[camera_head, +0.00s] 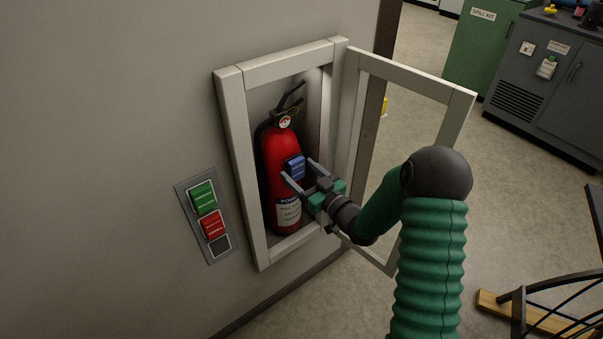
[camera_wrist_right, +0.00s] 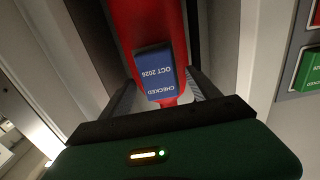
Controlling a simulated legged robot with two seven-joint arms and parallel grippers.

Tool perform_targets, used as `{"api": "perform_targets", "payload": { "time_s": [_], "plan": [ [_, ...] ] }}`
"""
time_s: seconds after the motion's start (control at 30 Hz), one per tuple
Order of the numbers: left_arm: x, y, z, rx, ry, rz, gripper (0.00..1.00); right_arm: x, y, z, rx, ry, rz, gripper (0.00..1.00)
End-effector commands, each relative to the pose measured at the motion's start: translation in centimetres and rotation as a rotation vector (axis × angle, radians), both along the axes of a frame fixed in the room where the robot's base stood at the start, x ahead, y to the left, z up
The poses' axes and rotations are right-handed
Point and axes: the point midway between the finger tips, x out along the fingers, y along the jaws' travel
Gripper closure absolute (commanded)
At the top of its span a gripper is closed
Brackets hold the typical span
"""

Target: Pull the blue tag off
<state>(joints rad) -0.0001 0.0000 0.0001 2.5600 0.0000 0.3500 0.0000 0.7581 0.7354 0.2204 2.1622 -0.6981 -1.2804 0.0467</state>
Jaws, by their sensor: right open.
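A red fire extinguisher (camera_head: 274,160) stands upright in a white-framed wall cabinet (camera_head: 232,120) in the head view. The blue tag (camera_head: 295,166) is on the extinguisher's front; in the right wrist view the blue tag (camera_wrist_right: 155,72) reads "CHECKED OCT 2026". My right gripper (camera_head: 299,172) is open at the cabinet opening, its two fingers pointing toward the tag. In the wrist view its fingers lie on either side of the tag's lower part, with gaps visible; I cannot tell whether either touches it. My left gripper is not in view.
The cabinet's glazed door (camera_head: 460,107) stands open to the right, beside my right arm. A wall panel (camera_head: 208,216) with green, red and dark buttons is left of the cabinet. Grey and green floor cabinets (camera_head: 485,50) stand at the back right.

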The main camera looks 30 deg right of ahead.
Motion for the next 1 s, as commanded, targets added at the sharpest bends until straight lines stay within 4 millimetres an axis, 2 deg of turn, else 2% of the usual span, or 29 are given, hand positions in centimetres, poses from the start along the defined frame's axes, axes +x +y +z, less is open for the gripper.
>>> {"api": "perform_targets", "payload": {
  "time_s": [0.1, 0.57, 0.6, 0.87, 1.0],
  "plan": [
    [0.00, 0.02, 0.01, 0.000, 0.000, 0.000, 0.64, -0.03, -0.18, -0.07, 0.002, 0.000, -0.001, 0.32],
    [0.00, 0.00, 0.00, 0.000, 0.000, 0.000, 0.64, -0.07, -0.35, -0.15, 0.002, 0.001, -0.003, 0.92],
    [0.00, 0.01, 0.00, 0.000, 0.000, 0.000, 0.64, -0.07, -0.35, -0.15, 0.002, 0.001, -0.003, 0.58],
    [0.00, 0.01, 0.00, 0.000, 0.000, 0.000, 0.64, -0.09, -0.31, -0.15, 0.002, 0.001, -0.002, 0.91],
    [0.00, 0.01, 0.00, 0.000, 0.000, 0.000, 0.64, -0.10, -0.32, -0.16, 0.002, 0.001, -0.002, 0.91]
  ]
}}
